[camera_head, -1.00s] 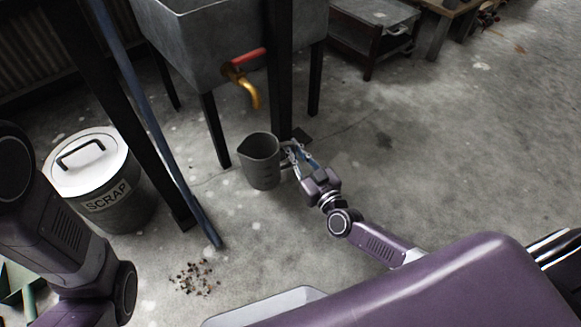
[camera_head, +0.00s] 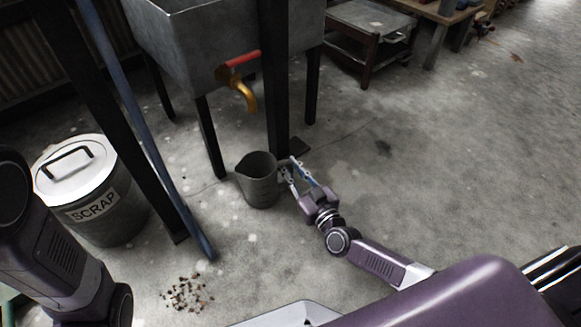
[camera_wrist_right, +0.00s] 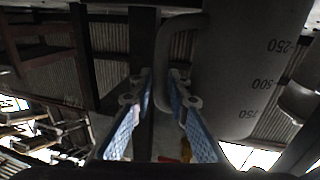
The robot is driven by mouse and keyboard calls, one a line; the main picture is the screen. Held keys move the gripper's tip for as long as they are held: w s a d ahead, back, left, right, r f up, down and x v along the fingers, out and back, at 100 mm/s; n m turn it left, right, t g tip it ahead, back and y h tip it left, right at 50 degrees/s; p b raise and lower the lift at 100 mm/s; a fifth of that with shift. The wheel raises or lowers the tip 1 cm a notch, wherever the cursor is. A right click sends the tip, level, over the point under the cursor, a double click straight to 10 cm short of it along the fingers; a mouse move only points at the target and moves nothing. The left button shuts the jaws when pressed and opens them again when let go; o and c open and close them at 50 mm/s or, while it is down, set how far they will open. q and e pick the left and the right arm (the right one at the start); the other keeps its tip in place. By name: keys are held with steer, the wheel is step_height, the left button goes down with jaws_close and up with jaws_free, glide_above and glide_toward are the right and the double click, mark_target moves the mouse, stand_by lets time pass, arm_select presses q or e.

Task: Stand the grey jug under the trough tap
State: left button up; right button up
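The grey jug (camera_head: 260,186) is upright, its mouth below the trough tap (camera_head: 240,85) in the head view. I cannot tell whether its base touches the floor or whether its mouth is straight under the spout. The tap has a red handle and a brass spout. My right gripper (camera_head: 290,167) is at the jug's right side. In the right wrist view its fingertips (camera_wrist_right: 160,75) press on both sides of the jug's handle (camera_wrist_right: 163,45), with the jug's marked wall (camera_wrist_right: 235,75) to the right. My left gripper is out of view.
The grey trough (camera_head: 185,45) stands on black legs above. A dark post (camera_head: 274,80) rises just behind the jug and gripper. A scrap bin (camera_head: 110,215), a leaning blue pole (camera_head: 150,150) and scattered debris (camera_head: 187,294) lie left.

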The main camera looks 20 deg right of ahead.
steer(key=shift+o, duration=0.8)
steer(key=shift+r, duration=0.25)
steer(key=s+d+p, duration=0.2)
steer(key=s+p, duration=0.4)
steer(key=s, duration=0.6)
steer(key=shift+a, duration=0.1)
